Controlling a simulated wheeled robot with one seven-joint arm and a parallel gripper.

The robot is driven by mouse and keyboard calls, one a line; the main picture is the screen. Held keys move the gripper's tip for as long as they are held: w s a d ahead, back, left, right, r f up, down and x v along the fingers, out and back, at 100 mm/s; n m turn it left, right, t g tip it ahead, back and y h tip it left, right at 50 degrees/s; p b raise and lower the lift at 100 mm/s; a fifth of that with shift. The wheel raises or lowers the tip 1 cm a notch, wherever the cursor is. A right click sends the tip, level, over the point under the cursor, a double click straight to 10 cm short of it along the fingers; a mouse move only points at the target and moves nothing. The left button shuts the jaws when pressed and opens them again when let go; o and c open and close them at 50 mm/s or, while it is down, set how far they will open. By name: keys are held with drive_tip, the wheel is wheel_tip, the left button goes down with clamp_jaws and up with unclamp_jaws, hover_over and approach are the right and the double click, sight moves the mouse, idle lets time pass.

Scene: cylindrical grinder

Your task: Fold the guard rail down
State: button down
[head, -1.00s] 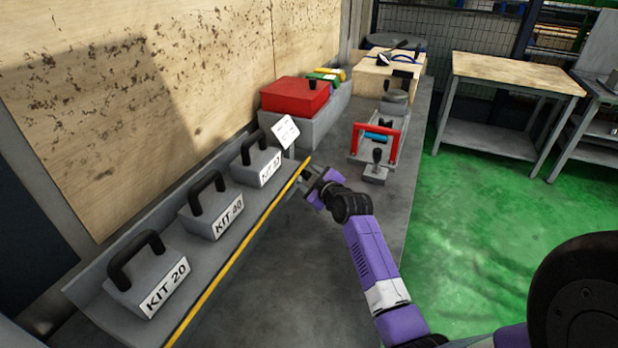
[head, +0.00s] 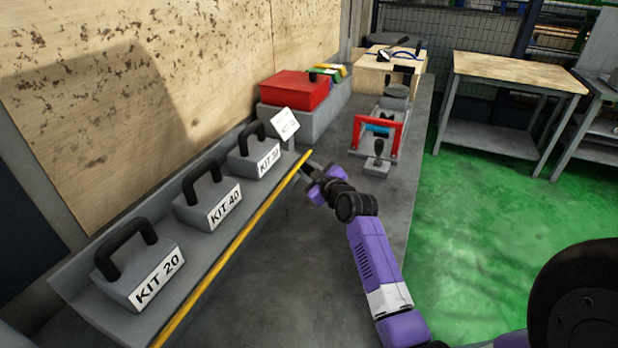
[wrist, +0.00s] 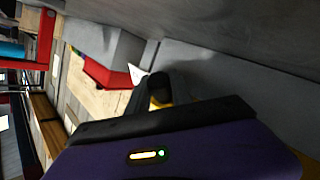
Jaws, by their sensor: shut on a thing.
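The guard rail (head: 232,247) is a long thin yellow bar along the front edge of the grey shelf (head: 82,292). It runs from the lower left to the far right end of the shelf in the head view. My gripper (head: 306,168) is at the rail's far end, shut on it. In the wrist view, a small yellow piece of the rail (wrist: 166,104) shows beside my dark fingers (wrist: 150,92). The fingers and the gripper body hide most of the rail there, so the exact grip is hard to see.
Grey kit blocks with black handles, KIT 20 (head: 150,272), KIT 40 (head: 212,205) and a third (head: 255,155), stand behind the rail. A red box (head: 293,92) and a red-handled fixture (head: 378,132) stand farther back. Bare bench top (head: 290,255) lies in front.

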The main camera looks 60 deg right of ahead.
idle(0.3)
drive_tip(key=c, duration=1.1)
unclamp_jaws()
drive_tip(key=shift+c, duration=0.2)
drive_tip(key=shift+b+v, duration=0.3)
drive_tip(key=shift+v, duration=3.6)
